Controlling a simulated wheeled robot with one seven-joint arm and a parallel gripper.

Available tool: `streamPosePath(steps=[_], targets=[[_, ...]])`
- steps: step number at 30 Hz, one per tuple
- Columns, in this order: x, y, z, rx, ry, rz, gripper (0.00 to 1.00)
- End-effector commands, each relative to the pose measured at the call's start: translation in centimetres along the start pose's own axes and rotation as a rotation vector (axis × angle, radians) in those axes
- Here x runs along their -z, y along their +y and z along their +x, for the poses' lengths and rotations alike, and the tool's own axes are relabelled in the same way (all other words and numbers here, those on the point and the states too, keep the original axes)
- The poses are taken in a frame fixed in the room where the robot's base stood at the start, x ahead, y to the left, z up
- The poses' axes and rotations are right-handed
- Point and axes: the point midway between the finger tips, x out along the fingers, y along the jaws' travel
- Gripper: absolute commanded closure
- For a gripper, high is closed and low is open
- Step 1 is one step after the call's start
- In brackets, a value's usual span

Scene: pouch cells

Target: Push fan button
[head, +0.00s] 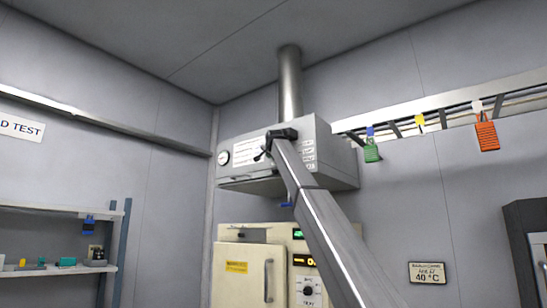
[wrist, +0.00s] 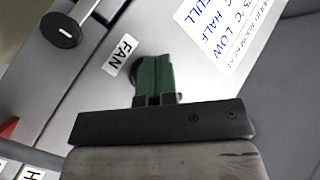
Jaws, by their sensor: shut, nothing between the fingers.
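The grey hood (head: 325,165) hangs on the wall under a metal duct. In the head view my black gripper (head: 262,154) is at the hood's front face, beside a white notice. In the wrist view the FAN label (wrist: 121,55) is on the grey panel. My gripper's green fingers (wrist: 158,72) are together just right of that label, close to the panel. A dark rounded edge (wrist: 136,69) shows behind the fingers and may be the fan button. The fingers hide most of it, and I cannot tell whether they touch it.
A round gauge (head: 224,157) sits on the hood's left front. A black knob (wrist: 61,30) and a red part (wrist: 9,127) show on the panel. A cream oven (head: 240,262) stands below. Padlocks, including an orange one (head: 487,136), hang from the right wall rail.

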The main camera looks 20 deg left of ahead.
Motion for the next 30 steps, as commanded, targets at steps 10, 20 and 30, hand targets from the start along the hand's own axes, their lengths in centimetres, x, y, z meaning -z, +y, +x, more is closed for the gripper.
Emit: streamPosePath(steps=[10, 20, 30], targets=[[0.46, 0.41, 0.59, 0.001, 0.000, 0.000, 1.00], [0.48, 0.44, 0.62, 0.000, 0.000, 0.000, 1.00], [0.61, 0.59, 0.80, 0.000, 0.000, 0.000, 1.00]])
